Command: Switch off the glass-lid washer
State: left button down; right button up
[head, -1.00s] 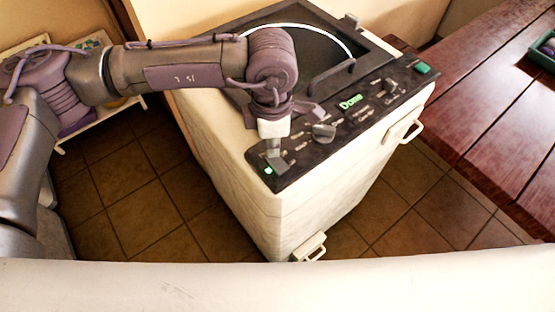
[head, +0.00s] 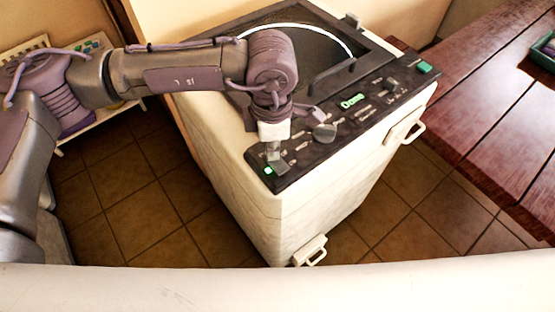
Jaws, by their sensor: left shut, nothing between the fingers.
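The glass-lid washer (head: 231,172) is a white top-loader with a dark glass lid (head: 325,42) in a black frame. Its black control panel (head: 335,140) runs along the front top edge, with a grey knob (head: 325,132), a green display (head: 352,101) and several small buttons. A small green light (head: 268,170) glows at the panel's left end, and a green button (head: 424,67) sits at the right end. My left gripper (head: 276,160) is shut and empty, pointing down at the panel's left end near the green light. I cannot tell whether its tips touch the panel. My right gripper is not in view.
A red-brown wooden table (head: 485,90) stands to the right, with a dark green tray (head: 543,50) at its far edge. A white shelf (head: 95,122) is behind my left arm. Tiled floor (head: 130,200) lies clear left of the washer.

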pick_arm(q)
jog(key=shift+f, duration=0.3)
jog(key=shift+r+p, duration=0.7)
jog(key=shift+r, duration=2.85)
